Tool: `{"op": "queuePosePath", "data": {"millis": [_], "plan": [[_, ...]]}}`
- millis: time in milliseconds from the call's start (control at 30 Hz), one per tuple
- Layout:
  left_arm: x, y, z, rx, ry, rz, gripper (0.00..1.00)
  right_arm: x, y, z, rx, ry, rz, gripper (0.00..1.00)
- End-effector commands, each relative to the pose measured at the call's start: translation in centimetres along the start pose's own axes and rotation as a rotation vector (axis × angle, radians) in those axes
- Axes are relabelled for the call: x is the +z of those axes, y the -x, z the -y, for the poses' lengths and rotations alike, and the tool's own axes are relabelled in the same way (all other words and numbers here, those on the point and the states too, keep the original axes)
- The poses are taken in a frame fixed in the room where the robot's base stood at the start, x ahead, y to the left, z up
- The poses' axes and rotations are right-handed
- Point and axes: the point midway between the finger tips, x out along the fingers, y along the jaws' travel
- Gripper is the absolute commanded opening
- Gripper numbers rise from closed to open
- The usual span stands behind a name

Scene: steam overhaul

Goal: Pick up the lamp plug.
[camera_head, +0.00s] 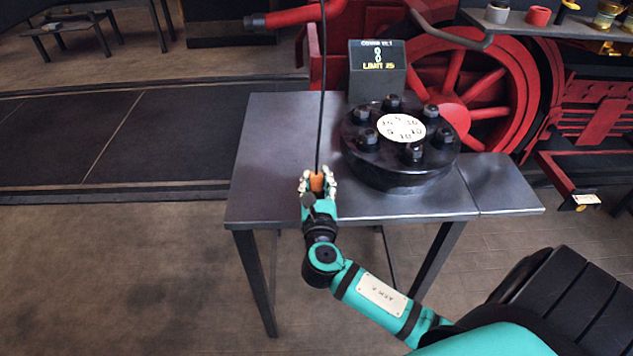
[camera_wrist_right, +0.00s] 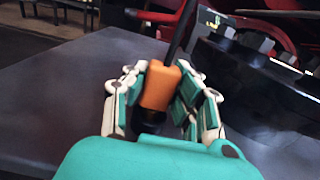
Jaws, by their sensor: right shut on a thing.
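The lamp plug (camera_head: 316,182) is a small orange block with a black cable running straight up from it. In the head view it is near the front left part of the grey table. My right gripper (camera_head: 317,184) is shut on it, with white fingers on both sides. The right wrist view shows the orange plug (camera_wrist_right: 160,86) between the fingers (camera_wrist_right: 162,92), with a dark part below it. Whether the plug touches the table cannot be told. My left gripper is not in view.
A round black flange (camera_head: 385,177) with several nuts and a white dial stands on the table (camera_head: 262,150), right of my gripper. A display box (camera_head: 377,85) stands behind it. A red wheel (camera_head: 470,75) is beyond the table. The table's left part is clear.

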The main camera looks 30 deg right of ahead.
Motion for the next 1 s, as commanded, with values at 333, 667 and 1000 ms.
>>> {"op": "queuePosePath", "data": {"millis": [333, 667, 1000], "plan": [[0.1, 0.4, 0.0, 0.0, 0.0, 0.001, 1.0, 2.9, 2.3, 0.7, 0.002, 0.0, -0.003, 0.0], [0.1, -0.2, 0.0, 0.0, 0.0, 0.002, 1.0, 3.6, 10.3, 3.0, 0.0, -0.001, -0.004, 0.0], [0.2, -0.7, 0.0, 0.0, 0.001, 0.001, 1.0, 4.2, 14.8, 4.3, -0.001, 0.001, 0.0, 0.0]]}}
